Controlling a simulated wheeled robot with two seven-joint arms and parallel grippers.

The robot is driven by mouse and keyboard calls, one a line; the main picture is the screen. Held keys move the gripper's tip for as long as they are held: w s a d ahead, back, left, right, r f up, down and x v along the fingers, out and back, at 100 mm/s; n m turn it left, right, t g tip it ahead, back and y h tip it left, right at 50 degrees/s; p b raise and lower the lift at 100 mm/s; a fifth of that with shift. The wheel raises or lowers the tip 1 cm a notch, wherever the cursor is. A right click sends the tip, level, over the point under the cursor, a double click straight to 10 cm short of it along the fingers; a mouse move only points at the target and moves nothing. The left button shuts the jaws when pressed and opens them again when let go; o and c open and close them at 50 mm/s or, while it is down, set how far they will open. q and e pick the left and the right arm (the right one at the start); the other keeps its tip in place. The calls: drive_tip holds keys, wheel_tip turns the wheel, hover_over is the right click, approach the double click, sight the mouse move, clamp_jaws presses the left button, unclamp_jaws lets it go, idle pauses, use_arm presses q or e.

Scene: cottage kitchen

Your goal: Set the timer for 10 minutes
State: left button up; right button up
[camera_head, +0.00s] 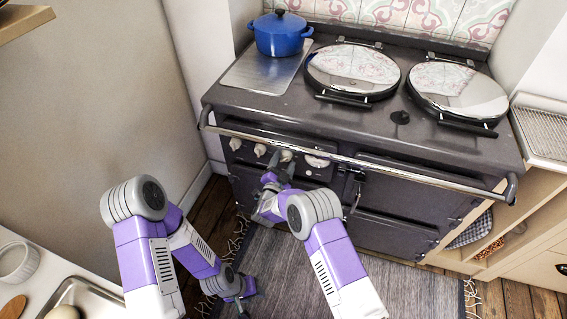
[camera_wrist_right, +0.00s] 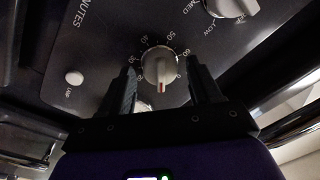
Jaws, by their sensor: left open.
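In the head view, my right gripper (camera_head: 275,177) is at the stove's front panel, just below a white knob (camera_head: 287,155). My left gripper (camera_head: 240,295) is open and empty, low over the floor.
The dark stove (camera_head: 370,125) has a rail (camera_head: 350,160) along its front, above my right gripper. A "LOW/MED" knob (camera_wrist_right: 232,7) and a white lamp button (camera_wrist_right: 74,77) flank the timer. A blue pot (camera_head: 280,34) stands on top. A grey rug (camera_head: 300,270) lies in front.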

drive_tip(key=p+v, duration=0.2)
drive_tip(key=v, duration=0.5)
drive_tip(key=shift+s, duration=0.3)
idle(0.4)
